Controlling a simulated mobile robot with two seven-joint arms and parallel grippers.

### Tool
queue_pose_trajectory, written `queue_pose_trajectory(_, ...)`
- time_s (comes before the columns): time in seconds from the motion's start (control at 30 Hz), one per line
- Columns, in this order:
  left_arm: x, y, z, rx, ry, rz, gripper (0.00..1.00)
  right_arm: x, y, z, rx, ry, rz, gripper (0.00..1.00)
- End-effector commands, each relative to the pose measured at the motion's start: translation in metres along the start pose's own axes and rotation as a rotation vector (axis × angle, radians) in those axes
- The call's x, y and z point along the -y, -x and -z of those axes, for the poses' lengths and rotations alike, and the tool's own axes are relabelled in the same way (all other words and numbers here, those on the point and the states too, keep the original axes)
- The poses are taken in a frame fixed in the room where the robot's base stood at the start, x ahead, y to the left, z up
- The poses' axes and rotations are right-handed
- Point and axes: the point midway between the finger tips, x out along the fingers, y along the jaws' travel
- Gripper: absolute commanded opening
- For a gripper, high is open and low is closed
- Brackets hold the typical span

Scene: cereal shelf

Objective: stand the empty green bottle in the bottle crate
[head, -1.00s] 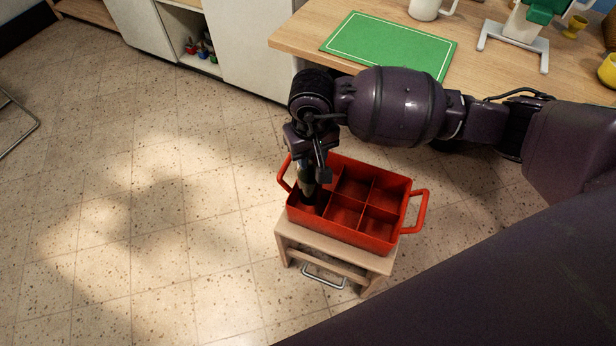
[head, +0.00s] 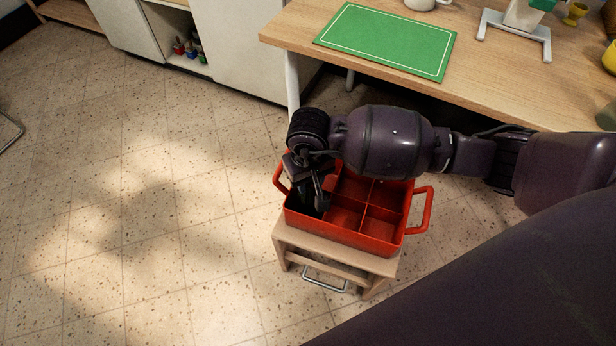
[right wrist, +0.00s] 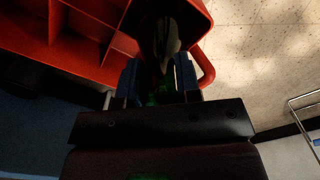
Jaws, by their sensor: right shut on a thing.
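The red bottle crate (head: 345,235) stands on a small wooden stool, with its divided compartments facing up. My right gripper (head: 312,200) points down at the crate's left end, low in the front-left compartment. In the right wrist view, my right gripper (right wrist: 160,84) is shut on the green bottle (right wrist: 163,93), mostly in shadow between the fingers. The bottle's lower part is within the crate's corner compartment, but I cannot tell whether it touches the floor of it. In the head view the arm and gripper hide the bottle. My left gripper is not in view.
The wooden stool (head: 342,262) bears the crate. A wooden table (head: 480,85) with a green mat (head: 388,40) and a white stand (head: 515,36) is behind. The other visible compartments look empty. Open speckled floor (head: 150,220) lies to the left.

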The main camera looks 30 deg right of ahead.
Motion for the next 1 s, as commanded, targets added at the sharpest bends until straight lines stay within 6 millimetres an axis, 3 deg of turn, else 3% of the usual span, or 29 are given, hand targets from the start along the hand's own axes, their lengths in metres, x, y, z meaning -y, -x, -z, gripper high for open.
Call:
queue_pose_trajectory(0.2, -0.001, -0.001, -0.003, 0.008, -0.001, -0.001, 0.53, 0.0, -0.003, 0.0, 0.0, 0.0, 0.0, 0.0)
queue_pose_trajectory(0.23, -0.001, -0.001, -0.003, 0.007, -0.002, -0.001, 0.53, 0.0, -0.003, 0.0, 0.0, 0.0, 0.0, 0.33)
queue_pose_trajectory(0.4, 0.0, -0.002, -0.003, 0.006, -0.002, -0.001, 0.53, 0.0, -0.003, 0.0, -0.001, 0.0, 0.0, 0.57)
queue_pose_trajectory(0.77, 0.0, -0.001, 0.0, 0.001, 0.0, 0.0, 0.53, 0.0, 0.003, 0.001, -0.002, 0.0, 0.0, 0.57)
queue_pose_trajectory(1.0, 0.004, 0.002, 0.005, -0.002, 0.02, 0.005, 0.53, 0.0, 0.043, 0.003, -0.014, 0.001, 0.0, 0.57)
